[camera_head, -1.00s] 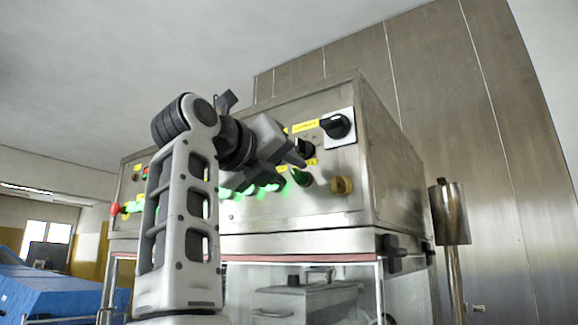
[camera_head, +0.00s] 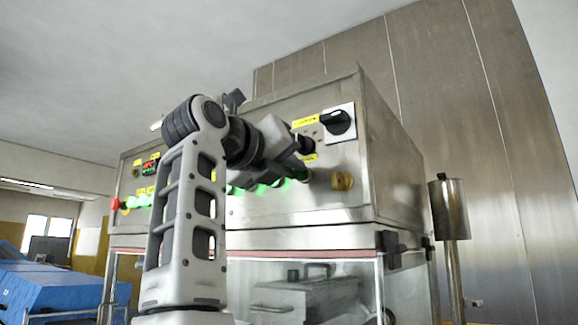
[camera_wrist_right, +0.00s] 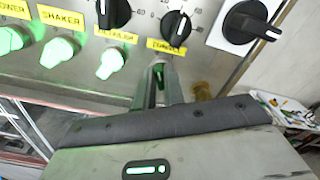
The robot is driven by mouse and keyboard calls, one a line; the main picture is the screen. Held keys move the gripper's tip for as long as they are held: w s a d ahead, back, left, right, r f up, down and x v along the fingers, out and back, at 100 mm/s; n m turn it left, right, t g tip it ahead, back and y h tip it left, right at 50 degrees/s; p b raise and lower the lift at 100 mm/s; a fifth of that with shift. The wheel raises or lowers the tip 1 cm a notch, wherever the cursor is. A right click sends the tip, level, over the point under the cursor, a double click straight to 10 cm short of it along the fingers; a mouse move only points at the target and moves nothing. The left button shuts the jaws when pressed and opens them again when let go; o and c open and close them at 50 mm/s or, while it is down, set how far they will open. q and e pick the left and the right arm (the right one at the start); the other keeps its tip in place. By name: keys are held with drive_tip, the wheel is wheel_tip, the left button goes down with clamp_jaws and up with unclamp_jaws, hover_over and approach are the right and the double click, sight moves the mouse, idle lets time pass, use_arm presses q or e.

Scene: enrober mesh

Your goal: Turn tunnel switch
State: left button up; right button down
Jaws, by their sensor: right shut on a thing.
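The control panel (camera_head: 260,203) is the front of a steel cabinet. In the right wrist view a yellow tunnel label (camera_wrist_right: 179,47) sits under a black dial (camera_wrist_right: 176,24). My right gripper (camera_wrist_right: 160,80) is directly below that label, its narrow fingers shut on the tunnel switch. The fingers hide most of the switch, so its angle cannot be told. In the head view my right gripper (camera_head: 298,170) reaches the panel at the right end of the row of green-lit switches. My left gripper is not in view.
Other green-lit switches stand left of the fingers, the nearest (camera_wrist_right: 110,63) close by. A brass-coloured knob (camera_head: 342,181) is just to the right. A large black rotary switch (camera_head: 336,122) on a white plate is above right. A steel post (camera_head: 450,210) stands right of the cabinet.

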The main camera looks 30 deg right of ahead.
use_arm(q)
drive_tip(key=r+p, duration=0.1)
drive_tip(key=p, duration=0.3)
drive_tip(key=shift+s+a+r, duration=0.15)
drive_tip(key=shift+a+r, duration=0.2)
use_arm(e)
drive_tip(key=m, duration=1.1)
drive_tip(key=shift+s+d, duration=0.1)
drive_tip(key=shift+s, duration=0.15)
drive_tip(key=shift+m, duration=0.4)
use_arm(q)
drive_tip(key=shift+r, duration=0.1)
use_arm(e)
drive_tip(key=c, duration=1.5)
unclamp_jaws()
use_arm(q)
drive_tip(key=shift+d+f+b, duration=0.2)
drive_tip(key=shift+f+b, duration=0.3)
drive_tip(key=shift+b, duration=0.4)
use_arm(e)
drive_tip(key=v, duration=1.6)
